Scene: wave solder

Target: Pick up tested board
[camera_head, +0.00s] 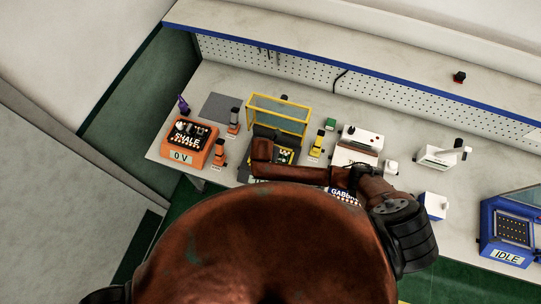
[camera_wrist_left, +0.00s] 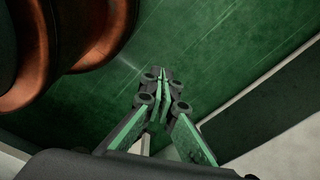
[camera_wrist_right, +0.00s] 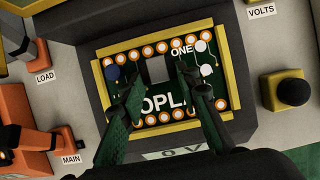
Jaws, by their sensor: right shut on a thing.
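In the head view my right arm reaches over the fixture and hides most of the board. My left gripper (camera_wrist_left: 163,75) shows in the left wrist view, empty with its fingertips together, above green floor.
A yellow-framed cover (camera_head: 279,112) stands raised behind the fixture. A blue machine (camera_head: 508,232) reading IDLE stands far right.

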